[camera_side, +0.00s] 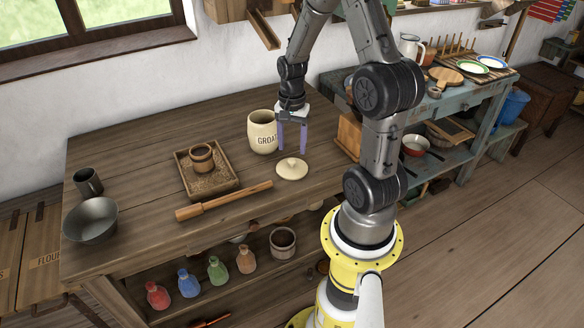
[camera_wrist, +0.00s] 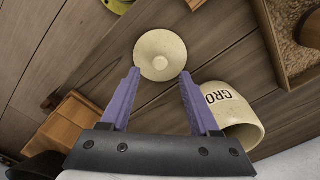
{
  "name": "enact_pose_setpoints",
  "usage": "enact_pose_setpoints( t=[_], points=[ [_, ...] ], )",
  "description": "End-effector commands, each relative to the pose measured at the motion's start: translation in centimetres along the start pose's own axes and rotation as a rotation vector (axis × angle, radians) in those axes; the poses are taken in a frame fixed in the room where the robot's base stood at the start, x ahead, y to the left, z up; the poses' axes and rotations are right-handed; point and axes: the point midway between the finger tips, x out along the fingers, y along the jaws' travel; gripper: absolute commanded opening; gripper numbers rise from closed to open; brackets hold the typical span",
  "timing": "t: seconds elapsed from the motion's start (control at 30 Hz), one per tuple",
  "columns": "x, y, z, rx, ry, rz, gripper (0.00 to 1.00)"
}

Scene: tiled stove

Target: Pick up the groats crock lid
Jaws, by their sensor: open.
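The groats crock lid (camera_side: 292,169) is a cream, round, shallow lid with a small knob on top. It lies flat on the wooden table, and in the wrist view it shows whole (camera_wrist: 160,56) just beyond the fingertips. The cream groats crock (camera_side: 262,132) stands upright beside it, with dark lettering partly covered by my gripper in the side view. In the wrist view the crock (camera_wrist: 232,118) is right of the right finger. My gripper (camera_side: 292,150) is open and empty, its purple fingers pointing down above the lid. In the wrist view its fingertips (camera_wrist: 159,73) are spread near the lid's lower edge.
A wooden tray (camera_side: 233,181) holds a small brown pot (camera_side: 201,156). A wooden box (camera_side: 349,134) stands to the right. A metal bowl (camera_side: 90,220) and dark mug (camera_side: 88,182) are far left.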

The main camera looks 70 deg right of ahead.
Motion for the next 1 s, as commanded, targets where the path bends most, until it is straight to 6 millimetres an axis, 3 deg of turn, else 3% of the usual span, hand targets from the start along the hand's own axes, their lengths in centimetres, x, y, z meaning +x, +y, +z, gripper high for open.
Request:
enact_pose_setpoints(
  t=[0.3, 0.63, 0.9, 1.0],
  points=[
    [4.2, 0.0, 0.0, 0.000, -0.002, 0.003, 0.62],
    [4.8, 0.0, -0.1, 0.000, 0.000, 0.000, 0.60],
    [4.7, 0.0, -0.1, 0.000, 0.000, 0.000, 0.12],
    [4.7, 0.0, -0.1, 0.000, 0.000, 0.000, 0.00]
  ],
)
